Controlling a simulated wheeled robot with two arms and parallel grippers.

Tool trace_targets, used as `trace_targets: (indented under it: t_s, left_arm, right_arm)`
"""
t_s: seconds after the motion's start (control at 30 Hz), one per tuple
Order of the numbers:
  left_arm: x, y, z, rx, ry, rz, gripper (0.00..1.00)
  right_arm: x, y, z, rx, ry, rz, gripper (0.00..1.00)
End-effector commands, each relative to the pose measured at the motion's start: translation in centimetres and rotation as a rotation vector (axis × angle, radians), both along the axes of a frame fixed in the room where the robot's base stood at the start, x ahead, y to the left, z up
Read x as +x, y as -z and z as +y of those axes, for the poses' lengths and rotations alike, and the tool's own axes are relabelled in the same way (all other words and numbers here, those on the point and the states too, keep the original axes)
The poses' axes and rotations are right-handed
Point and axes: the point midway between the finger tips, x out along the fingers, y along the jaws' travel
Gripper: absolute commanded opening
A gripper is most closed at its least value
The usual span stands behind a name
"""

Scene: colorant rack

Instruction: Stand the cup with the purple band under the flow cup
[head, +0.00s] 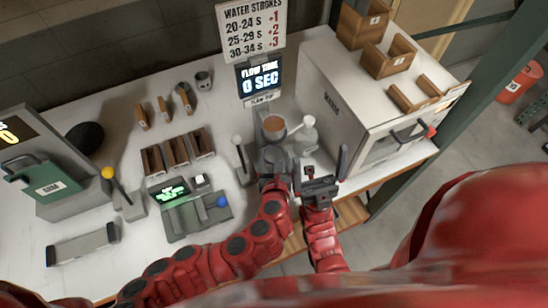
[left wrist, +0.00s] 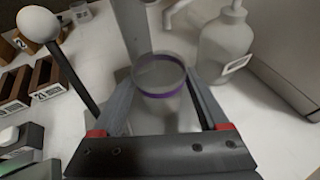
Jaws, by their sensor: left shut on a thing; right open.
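The clear cup with the purple band (left wrist: 163,80) is between the fingers of my left gripper (left wrist: 165,115) in the left wrist view, upright and open at the top. In the head view my left gripper (head: 272,162) is just in front of the flow cup (head: 273,125), a brown-orange bowl on a grey stand; the banded cup is not clearly visible there. A grey column (left wrist: 131,28) rises right behind the cup in the left wrist view. I cannot tell whether the cup touches the counter. My right gripper (head: 320,168) is open and empty at the counter's front edge.
A white pump bottle (head: 305,135) stands close right of the flow cup; it also shows in the left wrist view (left wrist: 226,42). A white-knobbed lever (head: 239,152) stands close left. A large white machine (head: 355,105) fills the right. The display (head: 261,80) reads 0 SEC.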

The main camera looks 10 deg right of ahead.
Motion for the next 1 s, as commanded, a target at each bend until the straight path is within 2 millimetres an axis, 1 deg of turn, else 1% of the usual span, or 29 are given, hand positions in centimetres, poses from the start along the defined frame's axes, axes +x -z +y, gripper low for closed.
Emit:
trace_targets:
  t_s: [0.03, 0.07, 0.1, 0.17, 0.37, 0.47, 0.57, 0.67, 0.9, 0.93, 1.0]
  left_arm:
    - [0.0, 0.3, 0.0, 0.001, 0.000, 0.000, 0.24]
    - [0.0, 0.2, 0.0, 0.001, 0.000, 0.000, 0.82]
    - [0.0, 0.2, 0.0, 0.000, 0.000, 0.000, 0.89]
    - [0.0, 0.1, 0.0, 0.000, 0.000, 0.000, 1.00]
    - [0.0, 0.1, 0.0, 0.000, 0.000, 0.001, 1.00]
    - [0.0, -0.3, 0.0, 0.000, 0.000, 0.001, 1.00]
    - [-0.6, -0.3, 0.1, -0.002, 0.002, -0.001, 1.00]
    - [-1.7, -0.5, 0.4, 0.000, 0.000, 0.001, 1.00]
    - [-5.6, -2.2, 1.0, -0.001, 0.005, -0.001, 1.00]
    - [-6.4, -2.9, 1.1, -0.001, 0.009, -0.001, 1.00]
    - [-7.9, -3.6, 1.5, 0.005, 0.007, 0.002, 1.00]
  right_arm:
    - [0.0, 0.3, 0.0, 0.000, 0.000, 0.000, 1.00]
    - [0.0, 0.2, 0.0, 0.000, 0.000, 0.000, 1.00]
    - [0.0, 0.1, 0.0, 0.000, 0.000, 0.000, 1.00]
    - [0.0, 0.1, 0.0, 0.000, 0.000, 0.000, 1.00]
    - [0.0, 0.1, 0.0, 0.000, 0.000, 0.000, 1.00]
    - [0.0, -0.3, 0.0, 0.000, 0.000, 0.000, 1.00]
    - [0.0, 0.3, 0.0, 0.000, 0.000, 0.000, 1.00]
    - [0.0, 0.8, 0.0, 0.000, 0.000, 0.000, 1.00]
    - [0.0, 2.1, 0.0, 0.000, 0.000, 0.000, 1.00]
    - [0.0, 1.4, 0.0, 0.000, 0.000, 0.000, 1.00]
    - [0.0, 0.6, 0.0, 0.000, 0.000, 0.000, 1.00]
